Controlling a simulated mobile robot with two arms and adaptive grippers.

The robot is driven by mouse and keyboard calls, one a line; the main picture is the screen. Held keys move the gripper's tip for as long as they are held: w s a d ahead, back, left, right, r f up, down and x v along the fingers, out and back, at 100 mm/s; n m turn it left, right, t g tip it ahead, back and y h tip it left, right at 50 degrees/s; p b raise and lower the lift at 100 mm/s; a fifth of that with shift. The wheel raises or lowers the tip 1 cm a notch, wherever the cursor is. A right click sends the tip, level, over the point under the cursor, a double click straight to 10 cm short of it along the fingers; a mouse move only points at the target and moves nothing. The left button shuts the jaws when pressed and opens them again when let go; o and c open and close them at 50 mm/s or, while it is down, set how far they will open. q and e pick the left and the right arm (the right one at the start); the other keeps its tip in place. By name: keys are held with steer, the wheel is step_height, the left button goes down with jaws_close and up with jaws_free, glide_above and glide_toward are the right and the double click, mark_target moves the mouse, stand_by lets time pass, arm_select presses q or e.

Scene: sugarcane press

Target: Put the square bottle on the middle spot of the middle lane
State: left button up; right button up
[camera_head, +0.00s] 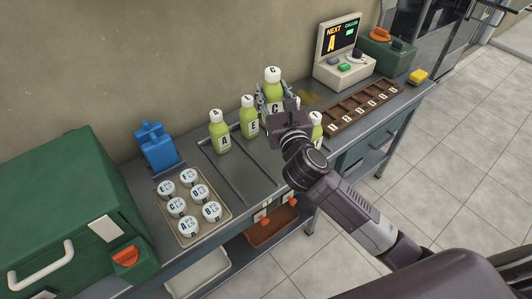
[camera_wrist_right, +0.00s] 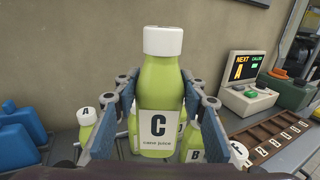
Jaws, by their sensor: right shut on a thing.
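My right gripper (camera_head: 277,99) is shut on a green juice bottle with a white cap, labelled C (camera_head: 272,76). In the right wrist view the bottle C (camera_wrist_right: 157,80) is upright between the blue finger pads (camera_wrist_right: 160,105). I cannot tell for sure whether its body is square. It is held above the lane tray (camera_head: 228,166), which has dark dividing rails. Bottle A (camera_head: 219,131) and bottle E (camera_head: 249,117) stand on the tray to the left. Another bottle (camera_head: 316,127) stands to the right. My gripper hides much of the tray's middle and right. My left gripper is out of view.
A tray of lettered white-capped cups (camera_head: 224,220), a blue container (camera_head: 156,147) and a green machine (camera_head: 60,215) are to the left. A brown slotted rack (camera_head: 345,118), a screen console (camera_head: 341,58) and a yellow block (camera_head: 417,77) are to the right. The left front of the lanes is clear.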

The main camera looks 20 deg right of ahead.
steer(key=w+r, duration=0.2)
steer(key=w, duration=0.2)
steer(key=shift+y, duration=0.3)
steer(key=shift+w+a+f+b, duration=0.15)
steer(key=shift+f+b, duration=1.45)
steer(key=shift+f, duration=3.15)
steer(key=shift+a+f+b, duration=0.15)
steer(key=shift+f+b, duration=1.45)
steer(key=shift+f, duration=3.15)
steer(key=shift+f, duration=0.1)
steer(key=o, duration=1.4)
